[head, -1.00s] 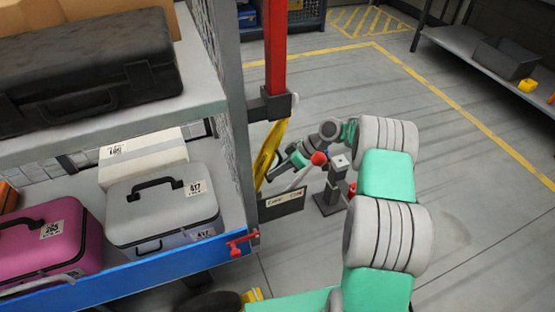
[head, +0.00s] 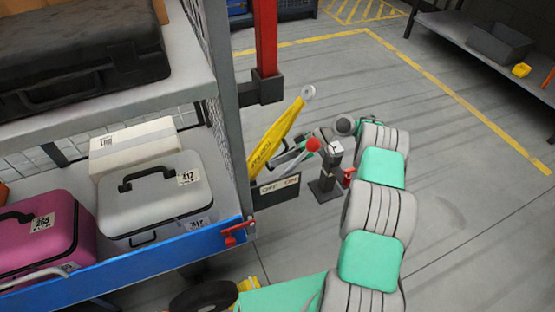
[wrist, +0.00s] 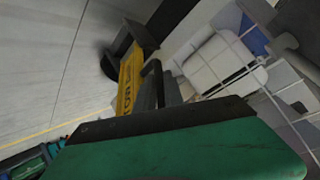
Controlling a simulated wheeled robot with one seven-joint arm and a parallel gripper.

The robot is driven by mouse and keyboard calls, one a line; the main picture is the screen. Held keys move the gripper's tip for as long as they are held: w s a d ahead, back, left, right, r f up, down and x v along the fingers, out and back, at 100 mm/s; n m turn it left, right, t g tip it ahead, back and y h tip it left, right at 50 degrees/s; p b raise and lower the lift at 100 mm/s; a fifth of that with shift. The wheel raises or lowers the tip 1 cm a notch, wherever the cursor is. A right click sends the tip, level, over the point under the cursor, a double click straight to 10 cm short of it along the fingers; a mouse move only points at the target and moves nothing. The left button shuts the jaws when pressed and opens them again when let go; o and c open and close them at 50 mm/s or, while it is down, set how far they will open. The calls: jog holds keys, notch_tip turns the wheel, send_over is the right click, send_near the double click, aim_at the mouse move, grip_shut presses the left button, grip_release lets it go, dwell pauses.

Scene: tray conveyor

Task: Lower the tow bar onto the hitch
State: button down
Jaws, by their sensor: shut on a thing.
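The yellow tow bar (head: 274,138) tilts up and to the right from the cart's end. The pale ring (head: 308,92) at its tip is in the air, apart from and above the hitch. The hitch is a short dark post (head: 331,158) on a floor plate, right of the bar. My gripper (head: 291,149) is at the bar's side, partly hidden by my arm and a red-knobbed lever. In the wrist view the yellow bar (wrist: 131,78) runs beside my dark fingers (wrist: 158,78), which are shut on it; the exact contact is unclear.
The red-knobbed lever (head: 312,145) rises from a labelled plate (head: 277,188) close to my gripper. The cart's shelves hold a grey case (head: 150,205), a pink case (head: 45,230) and a black case. A red post stands behind. Open floor lies right, before a shelf (head: 480,50).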

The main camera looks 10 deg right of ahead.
jog(key=c, duration=1.7)
grip_release()
